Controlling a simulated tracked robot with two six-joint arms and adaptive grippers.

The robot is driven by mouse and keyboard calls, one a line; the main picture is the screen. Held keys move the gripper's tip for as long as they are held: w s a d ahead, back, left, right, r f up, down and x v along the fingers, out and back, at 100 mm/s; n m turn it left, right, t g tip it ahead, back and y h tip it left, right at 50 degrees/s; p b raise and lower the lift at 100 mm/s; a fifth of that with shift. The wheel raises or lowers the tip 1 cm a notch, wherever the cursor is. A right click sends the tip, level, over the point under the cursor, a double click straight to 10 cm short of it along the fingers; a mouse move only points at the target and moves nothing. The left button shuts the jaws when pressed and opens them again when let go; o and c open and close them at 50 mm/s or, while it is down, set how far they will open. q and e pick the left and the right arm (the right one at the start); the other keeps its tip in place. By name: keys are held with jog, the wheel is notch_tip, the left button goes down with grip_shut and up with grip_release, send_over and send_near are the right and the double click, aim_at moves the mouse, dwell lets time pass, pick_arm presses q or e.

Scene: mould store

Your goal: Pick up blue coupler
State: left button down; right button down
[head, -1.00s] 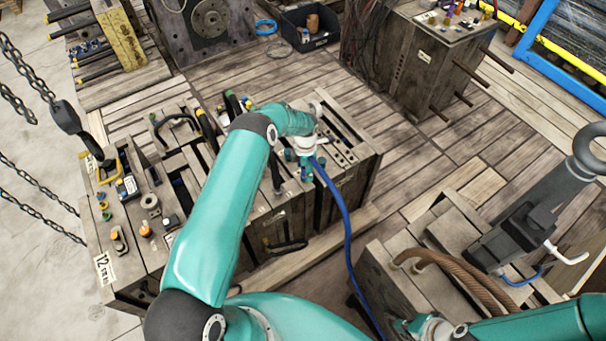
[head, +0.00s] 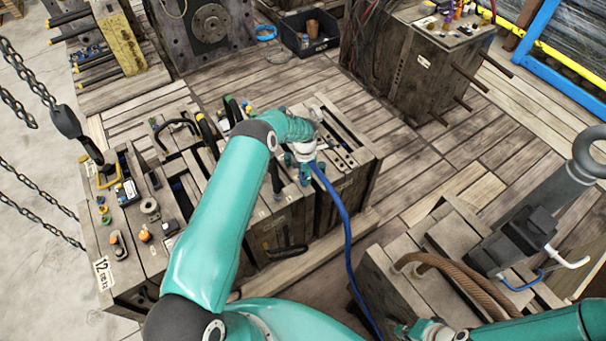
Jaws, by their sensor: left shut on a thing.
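A blue hose (head: 345,225) runs from my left gripper (head: 303,175) down toward the bottom of the head view. The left gripper points down over the right part of the wooden mould block (head: 345,185), near its top. It is shut on the coupler at the hose's upper end; the fingers and wrist largely hide the coupler, so whether it touches the block cannot be told. My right gripper (head: 402,328) is at the bottom right, small and partly hidden, and its fingers are not clear.
Several small fittings lie on the block's left side, with a black handle (head: 176,127) on top. Chains hang at the far left. Another wooden block (head: 400,250) with a brown rope stands at lower right. A black bin (head: 312,32) stands behind. Plank floor at centre right is clear.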

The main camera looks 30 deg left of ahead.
pick_arm(q)
jog(key=shift+w+a+r, duration=0.1)
jog(key=shift+a+r, duration=0.05)
jog(key=shift+r, duration=0.05)
notch_tip(320, 180, up, 10)
jog(key=p, duration=0.5)
jog(key=shift+r, duration=0.1)
notch_tip(320, 180, up, 10)
jog(key=shift+f, duration=0.25)
dwell(1.1)
